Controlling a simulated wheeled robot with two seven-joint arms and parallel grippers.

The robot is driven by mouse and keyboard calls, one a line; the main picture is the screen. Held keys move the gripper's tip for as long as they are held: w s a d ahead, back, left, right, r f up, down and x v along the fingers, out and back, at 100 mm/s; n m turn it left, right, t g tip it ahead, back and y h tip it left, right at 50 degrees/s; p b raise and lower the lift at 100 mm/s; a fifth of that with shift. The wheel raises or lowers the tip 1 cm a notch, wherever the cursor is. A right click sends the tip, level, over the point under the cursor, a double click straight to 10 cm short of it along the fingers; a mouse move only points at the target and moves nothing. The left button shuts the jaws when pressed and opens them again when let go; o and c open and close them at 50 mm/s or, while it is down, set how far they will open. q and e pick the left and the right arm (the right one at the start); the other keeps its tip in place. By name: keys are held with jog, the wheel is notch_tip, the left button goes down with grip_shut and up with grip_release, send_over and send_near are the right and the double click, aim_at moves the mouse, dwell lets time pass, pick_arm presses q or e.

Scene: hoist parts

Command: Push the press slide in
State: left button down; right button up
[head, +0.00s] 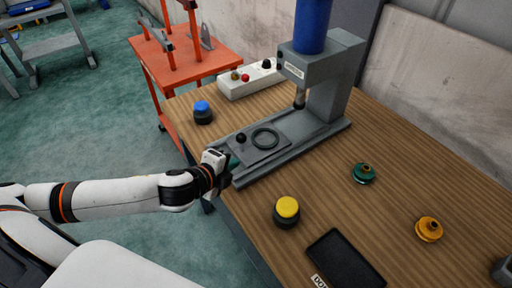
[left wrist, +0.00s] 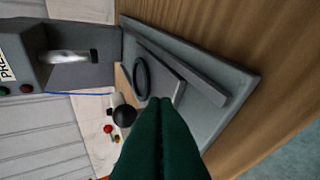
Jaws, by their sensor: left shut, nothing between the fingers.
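The press (head: 330,75) is grey with a blue cylinder on top and stands on a grey base at the table's back. Its slide (head: 256,148) is a grey plate on the base rails, with a dark ring (head: 265,138) and a black ball knob (head: 241,138). The slide's ring end lies out in front of the press ram. My left gripper (head: 232,161) is shut and empty at the slide's near end, by the knob. In the left wrist view its green fingers (left wrist: 160,135) are together and cover part of the slide (left wrist: 165,85); contact is unclear. My right gripper is not in view.
On the wooden table (head: 310,180) are a blue button (head: 202,112), a yellow button (head: 287,210), a green part (head: 364,173), an orange part (head: 429,229) and a black tray (head: 345,262). A white control box (head: 250,80) stands left of the press. An orange cart (head: 190,65) stands behind.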

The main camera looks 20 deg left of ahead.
pick_arm(q)
send_near(259, 146)
jog(key=f, duration=0.1)
jog(key=w+f, duration=0.1)
jog(key=f, duration=0.1)
jog(key=shift+w+f, duration=0.1)
jog(key=shift+f, duration=0.05)
jog(key=w, duration=0.1)
jog(key=w+p, duration=0.1)
jog(key=w, duration=0.1)
jog(key=shift+w+d, duration=0.15)
jog(key=shift+d, duration=0.1)
jog(key=shift+w+f, duration=0.1)
jog(key=shift+w, duration=0.3)
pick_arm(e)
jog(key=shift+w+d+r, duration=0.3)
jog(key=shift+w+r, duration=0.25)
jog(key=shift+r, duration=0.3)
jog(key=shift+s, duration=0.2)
